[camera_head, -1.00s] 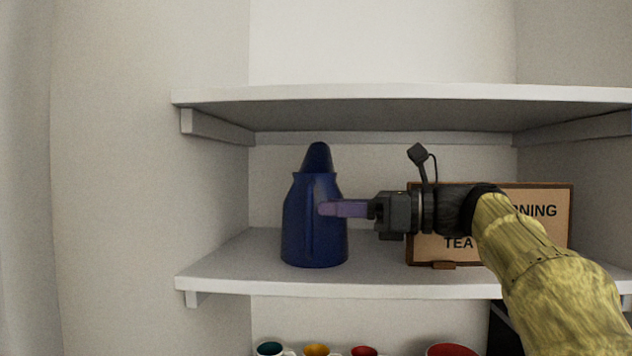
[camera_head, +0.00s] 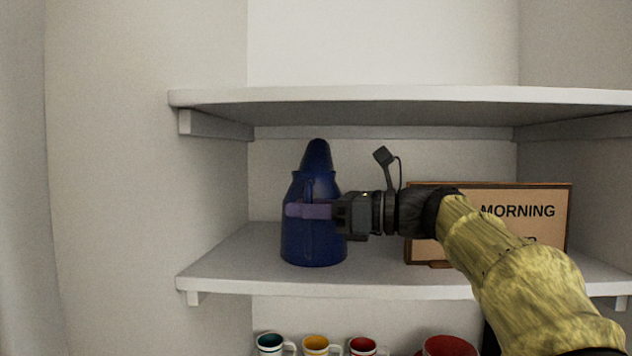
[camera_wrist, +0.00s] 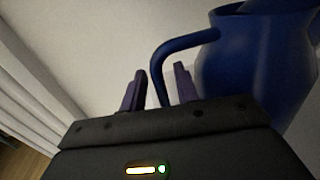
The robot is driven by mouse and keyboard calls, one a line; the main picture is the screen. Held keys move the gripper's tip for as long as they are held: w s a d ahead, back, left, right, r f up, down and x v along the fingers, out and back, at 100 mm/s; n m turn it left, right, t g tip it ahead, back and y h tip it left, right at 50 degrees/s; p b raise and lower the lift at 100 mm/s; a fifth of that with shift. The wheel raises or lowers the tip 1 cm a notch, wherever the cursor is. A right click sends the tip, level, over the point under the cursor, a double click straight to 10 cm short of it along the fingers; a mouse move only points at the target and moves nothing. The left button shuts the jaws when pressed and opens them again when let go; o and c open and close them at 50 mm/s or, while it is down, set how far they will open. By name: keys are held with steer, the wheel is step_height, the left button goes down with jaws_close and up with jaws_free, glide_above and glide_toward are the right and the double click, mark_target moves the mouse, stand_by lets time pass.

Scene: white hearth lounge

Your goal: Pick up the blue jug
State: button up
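The blue jug (camera_head: 316,248) stands upright on the middle shelf, near its left end. In the wrist view the jug's body (camera_wrist: 262,65) is at the right and its curved handle (camera_wrist: 172,48) comes down toward my gripper. My gripper (camera_head: 298,210) reaches in from the right, in front of the jug, at mid height. In the wrist view my gripper (camera_wrist: 158,88) has its two purple fingers apart, with the lower part of the handle between them. The fingers do not look closed on the handle.
A framed sign (camera_head: 520,212) stands on the same shelf (camera_head: 400,282) to the right, partly behind my arm. Another shelf (camera_head: 400,98) is close above the jug. Several mugs (camera_head: 316,344) and a red bowl (camera_head: 450,346) stand below. A wall is at the left.

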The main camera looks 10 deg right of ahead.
jaws_close()
steer(key=shift+r, duration=0.1)
steer(key=shift+r, duration=0.1)
stand_by(0.3)
